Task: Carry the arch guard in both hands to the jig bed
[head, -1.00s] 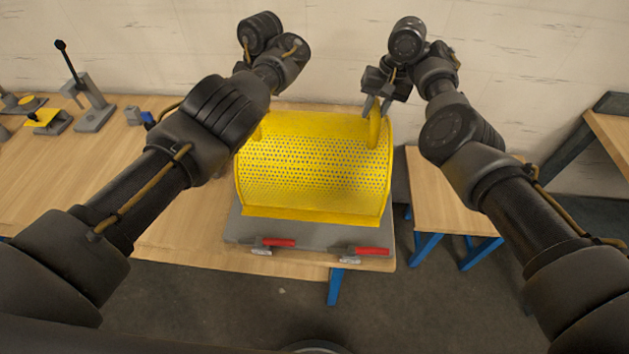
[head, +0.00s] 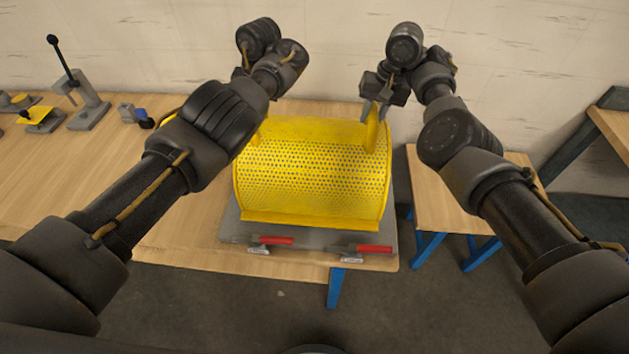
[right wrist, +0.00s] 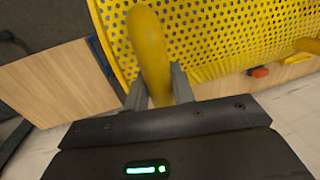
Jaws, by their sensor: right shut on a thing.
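The arch guard (head: 310,175) is a yellow perforated half-barrel with a loop handle near each end. It stands over a grey plate, which I take as the jig bed (head: 232,232); I cannot tell whether it touches it. My right gripper (head: 375,110) is shut on the guard's right handle (head: 377,133). In the right wrist view, the fingers (right wrist: 157,86) sit on both sides of the yellow handle (right wrist: 148,45). My left arm reaches to the guard's left end. Its forearm hides the left gripper's jaws and most of the left handle (head: 256,138).
Two red-handled clamps (head: 272,240) (head: 373,248) are on the bed's front edge. The wooden bench (head: 110,175) carries a lever press (head: 88,108) and small yellow and blue parts at left. A smaller table (head: 440,205) stands at right, across a gap.

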